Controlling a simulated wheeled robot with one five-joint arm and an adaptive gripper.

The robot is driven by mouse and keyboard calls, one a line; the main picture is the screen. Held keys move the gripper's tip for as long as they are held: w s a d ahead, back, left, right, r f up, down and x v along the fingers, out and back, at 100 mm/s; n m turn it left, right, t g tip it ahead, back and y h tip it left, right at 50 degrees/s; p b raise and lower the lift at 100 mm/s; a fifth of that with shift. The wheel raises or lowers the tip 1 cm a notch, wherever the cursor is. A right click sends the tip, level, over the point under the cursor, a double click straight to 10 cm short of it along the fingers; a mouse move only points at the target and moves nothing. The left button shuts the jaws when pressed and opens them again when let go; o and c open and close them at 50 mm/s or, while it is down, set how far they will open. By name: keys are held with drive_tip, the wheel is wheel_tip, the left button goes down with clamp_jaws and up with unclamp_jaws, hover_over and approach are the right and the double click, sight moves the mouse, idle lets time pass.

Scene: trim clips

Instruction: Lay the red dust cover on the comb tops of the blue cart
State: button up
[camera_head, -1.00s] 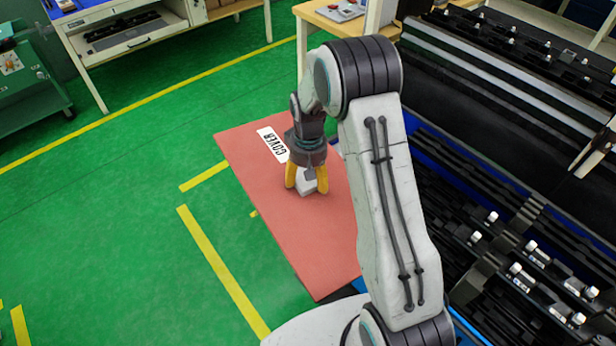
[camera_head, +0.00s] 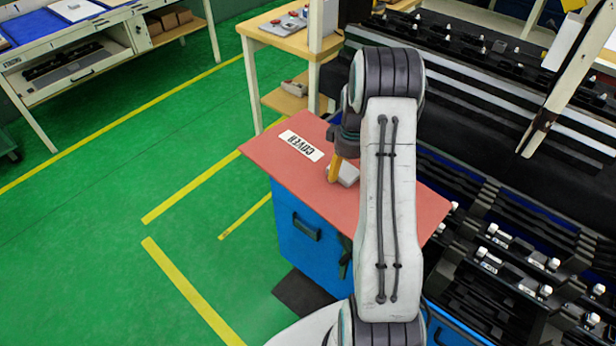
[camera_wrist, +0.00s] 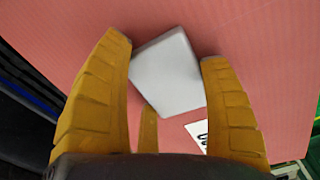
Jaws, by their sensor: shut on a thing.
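The red dust cover (camera_head: 265,152) is a flat red panel with a white COVER label (camera_head: 301,145). It appears level above a blue cabinet-like body (camera_head: 300,225) with a dark handle. I cannot tell whether the cover touches it or hangs above it. My gripper (camera_head: 341,173) has yellow fingers shut on the pale grey block (camera_wrist: 170,72) on the cover's top, partly hidden by my arm in the head view. Dark comb-like racks (camera_head: 520,255) with blue edges stand to the right; whether they belong to the blue cart is unclear.
A wooden table (camera_head: 270,28) stands behind the cover, and a white workbench (camera_head: 75,50) is at the far left. A pale post (camera_head: 565,75) slants at the upper right over black rails. Green floor with yellow lines is clear at left.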

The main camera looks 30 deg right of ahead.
drive_tip(key=s+d, duration=0.2)
drive_tip(key=d, duration=0.1)
drive_tip(key=s+d, duration=0.2)
drive_tip(key=d, duration=0.2)
drive_tip(key=s+d, duration=0.2)
drive_tip(key=d, duration=0.1)
drive_tip(key=shift+d, duration=0.25)
drive_tip(key=s+d, duration=1)
drive_tip(key=shift+s+f, duration=0.15)
drive_tip(key=shift+s, duration=0.1)
drive_tip(key=shift+h, duration=0.3)
drive_tip(key=s+d, duration=0.2)
drive_tip(key=s, duration=0.2)
drive_tip(key=s+d, duration=0.2)
drive_tip(key=s, duration=0.2)
drive_tip(key=s+d, duration=0.2)
drive_tip(key=s, duration=0.2)
drive_tip(key=shift+s+d+b, duration=0.15)
drive_tip(key=shift+s+b, duration=0.15)
drive_tip(key=s+d, duration=0.3)
drive_tip(key=s, duration=1.1)
drive_tip(key=shift+n, duration=0.4)
drive_tip(key=shift+a+f+b, duration=0.15)
drive_tip(key=shift+f+b, duration=0.15)
drive_tip(key=shift+f, duration=1.45)
drive_tip(key=shift+a+f+b, duration=0.1)
drive_tip(key=shift+f+b, duration=0.2)
drive_tip(key=shift+f, duration=1.4)
drive_tip(key=shift+f, duration=0.15)
drive_tip(key=o, duration=1.3)
